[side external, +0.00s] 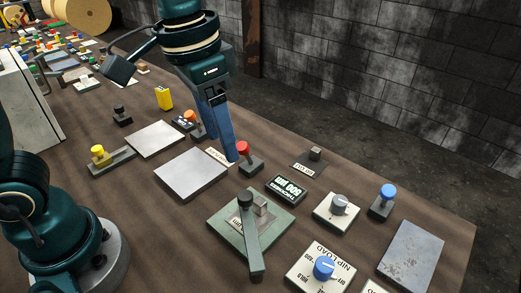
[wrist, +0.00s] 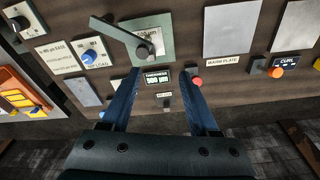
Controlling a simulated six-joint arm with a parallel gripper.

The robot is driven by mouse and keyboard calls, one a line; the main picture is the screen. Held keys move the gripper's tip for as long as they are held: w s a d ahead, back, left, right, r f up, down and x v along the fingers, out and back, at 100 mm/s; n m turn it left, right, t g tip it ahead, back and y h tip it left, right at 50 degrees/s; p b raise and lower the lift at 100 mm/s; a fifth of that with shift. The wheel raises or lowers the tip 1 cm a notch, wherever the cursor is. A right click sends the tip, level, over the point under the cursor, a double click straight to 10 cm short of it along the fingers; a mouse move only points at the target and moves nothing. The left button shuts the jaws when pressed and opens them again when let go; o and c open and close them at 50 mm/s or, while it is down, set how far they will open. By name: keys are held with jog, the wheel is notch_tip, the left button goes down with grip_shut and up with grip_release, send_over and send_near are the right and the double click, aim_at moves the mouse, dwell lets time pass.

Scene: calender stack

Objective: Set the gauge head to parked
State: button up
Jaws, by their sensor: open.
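I cannot tell for certain which control is the gauge head. A small dark plate with a brownish block (side external: 315,153) and a pale label stands behind the thickness display (side external: 286,189). That display also shows in the wrist view (wrist: 157,77), between my fingers, with the small labelled plate (wrist: 164,96) just below it. My gripper (side external: 231,160) is open and empty, pointing down beside a red-knobbed lever (side external: 243,149). In the wrist view my gripper (wrist: 163,80) has its fingers spread wide, and the red knob (wrist: 196,81) is by the right fingertip.
A green plate with a long lever (side external: 254,235) stands in front of the display. A grey dial (side external: 339,203), a blue dial (side external: 324,267) and a blue-knobbed lever (side external: 387,192) are to the right. A flat plate (side external: 192,173) lies left of my gripper.

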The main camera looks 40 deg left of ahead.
jog(key=m+g, duration=0.1)
jog(key=g, duration=0.1)
send_over(244, 196)
notch_tip(244, 196, down, 4)
jog(key=shift+w+a+f, duration=0.1)
jog(key=shift+a+f, duration=0.05)
jog(key=shift+f, duration=2.55)
grip_shut()
